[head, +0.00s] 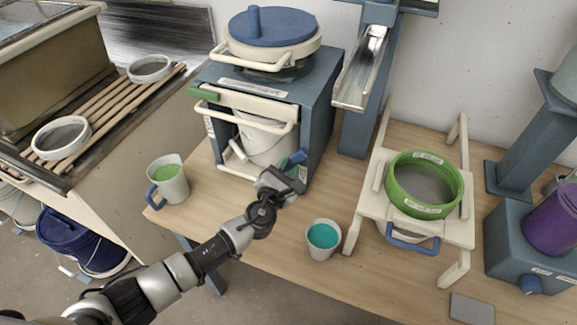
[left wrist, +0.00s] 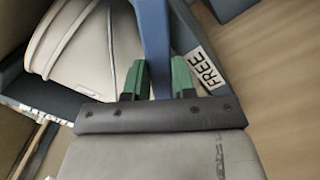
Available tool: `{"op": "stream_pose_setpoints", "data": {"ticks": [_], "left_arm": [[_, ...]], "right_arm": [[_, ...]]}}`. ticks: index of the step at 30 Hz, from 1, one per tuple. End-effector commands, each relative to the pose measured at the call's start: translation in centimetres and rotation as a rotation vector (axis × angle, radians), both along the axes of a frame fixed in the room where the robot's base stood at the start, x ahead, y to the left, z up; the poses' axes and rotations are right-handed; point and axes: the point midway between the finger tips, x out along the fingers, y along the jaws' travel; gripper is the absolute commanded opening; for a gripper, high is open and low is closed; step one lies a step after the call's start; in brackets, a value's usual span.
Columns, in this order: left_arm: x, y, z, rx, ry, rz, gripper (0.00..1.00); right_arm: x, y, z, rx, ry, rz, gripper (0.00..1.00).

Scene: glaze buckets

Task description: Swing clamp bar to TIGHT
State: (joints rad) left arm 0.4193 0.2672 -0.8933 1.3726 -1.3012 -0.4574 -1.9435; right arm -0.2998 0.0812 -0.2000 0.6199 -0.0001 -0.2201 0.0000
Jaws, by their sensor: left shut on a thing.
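The blue clamp bar (head: 293,160) sits low at the front right of a blue-grey cabinet stand (head: 322,108). In the left wrist view, the bar (left wrist: 153,38) runs down between the green fingertips of my left gripper (left wrist: 159,80). My left gripper (head: 288,174) is shut on the bar. A label reading FREE (left wrist: 208,68) shows just right of the fingers. No TIGHT label is readable. A cream bucket (head: 266,138) stands inside the stand; its ribbed side (left wrist: 85,45) shows in the wrist view. My right gripper is not in view.
A jug of green glaze (head: 168,180) stands left of my arm, and a cup of teal glaze (head: 323,238) stands to its right. A cream stand (head: 370,205) holds a green-rimmed sieve (head: 425,184). Bare wooden tabletop (head: 225,205) lies around my gripper.

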Motion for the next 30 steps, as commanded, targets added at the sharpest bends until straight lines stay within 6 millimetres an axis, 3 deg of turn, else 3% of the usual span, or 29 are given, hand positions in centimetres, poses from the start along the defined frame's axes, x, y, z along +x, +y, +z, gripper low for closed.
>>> {"op": "stream_pose_setpoints", "data": {"ticks": [10, 11, 15, 25, 30], "left_arm": [[0.0, 0.0, 0.0, 0.003, -0.001, 0.0, 0.0], [0.0, 0.0, 0.0, 0.003, -0.001, 0.0, 0.3], [0.0, 0.0, 0.0, 0.003, -0.001, 0.0, 0.51], [-0.3, 0.1, 0.0, 0.002, -0.001, 0.0, 0.51], [-2.5, 0.9, -0.1, 0.002, 0.002, 0.0, 0.51]], "right_arm": [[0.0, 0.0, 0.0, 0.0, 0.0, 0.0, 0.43], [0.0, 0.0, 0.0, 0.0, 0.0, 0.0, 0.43], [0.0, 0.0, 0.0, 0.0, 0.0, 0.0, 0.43], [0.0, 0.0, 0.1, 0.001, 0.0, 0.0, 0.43], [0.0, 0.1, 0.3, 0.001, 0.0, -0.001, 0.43]]}}
